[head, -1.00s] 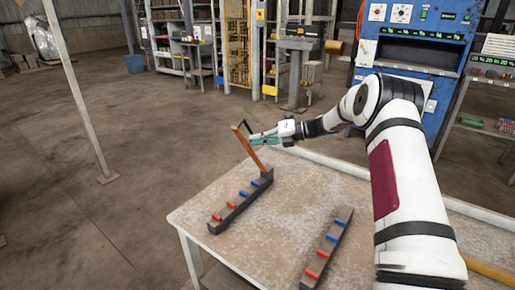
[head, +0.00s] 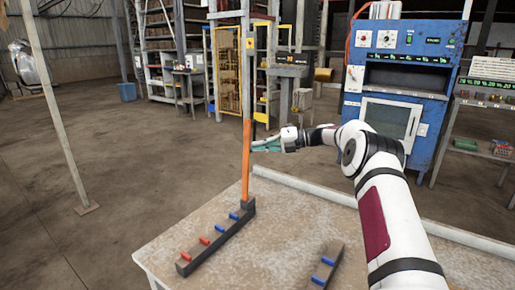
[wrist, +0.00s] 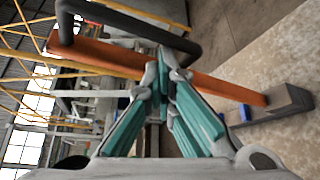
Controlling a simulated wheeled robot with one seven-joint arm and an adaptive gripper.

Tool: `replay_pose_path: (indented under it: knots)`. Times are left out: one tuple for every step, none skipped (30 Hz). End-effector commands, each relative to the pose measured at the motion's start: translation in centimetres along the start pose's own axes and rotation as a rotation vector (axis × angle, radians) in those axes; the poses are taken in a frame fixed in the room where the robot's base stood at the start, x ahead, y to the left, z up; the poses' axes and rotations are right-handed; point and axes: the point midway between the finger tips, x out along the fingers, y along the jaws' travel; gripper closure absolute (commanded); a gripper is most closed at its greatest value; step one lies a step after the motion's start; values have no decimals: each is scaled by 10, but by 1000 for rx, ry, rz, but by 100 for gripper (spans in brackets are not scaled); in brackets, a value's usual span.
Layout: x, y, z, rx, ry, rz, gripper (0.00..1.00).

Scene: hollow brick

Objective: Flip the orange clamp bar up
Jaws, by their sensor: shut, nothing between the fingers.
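The orange clamp bar (head: 246,165) stands almost upright, rising from the far end of the left dark rail (head: 215,240) on the table. In the wrist view the bar (wrist: 215,82) crosses the picture behind my fingertips, with a black handle (wrist: 130,23) at its far end. My gripper (head: 254,146) is shut and empty, with its tips against or very close to the upper part of the bar. It also shows in the wrist view (wrist: 165,72), fingertips together. Whether the tips touch the bar is not clear.
The left rail carries red pegs (head: 204,240) and blue pegs (head: 234,216). A second pegged rail (head: 325,262) lies at the table's front right. The table top (head: 278,233) between them is bare. A blue machine (head: 403,80) stands behind the table.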

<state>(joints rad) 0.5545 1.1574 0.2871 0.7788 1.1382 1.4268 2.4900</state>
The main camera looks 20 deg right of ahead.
Motion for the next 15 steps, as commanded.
replay_pose_path:
  knots:
    - [-3, -2, 4, -2, -15, -7, 100]
    - [-3, -3, 5, -2, -16, -8, 100]
    - [-4, -3, 5, -3, -18, -9, 100]
    - [-4, -3, 6, -3, -19, -10, 100]
    - [-4, -4, 6, -3, -20, -10, 100]
    - [-5, -4, 7, -4, -21, -10, 100]
    - [-5, -3, 7, -4, -22, -10, 100]
    - [-5, -3, 7, -4, -23, -10, 100]
    - [-6, -3, 7, -4, -23, -10, 100]
    - [-6, -3, 7, -5, -24, -10, 100]
    - [-6, -3, 8, -5, -25, -10, 100]
    - [-7, -3, 8, -5, -25, -10, 100]
    - [-7, -3, 8, -5, -26, -10, 100]
    - [-7, -3, 8, -6, -26, -10, 100]
    - [-7, -3, 8, -6, -27, -10, 100]
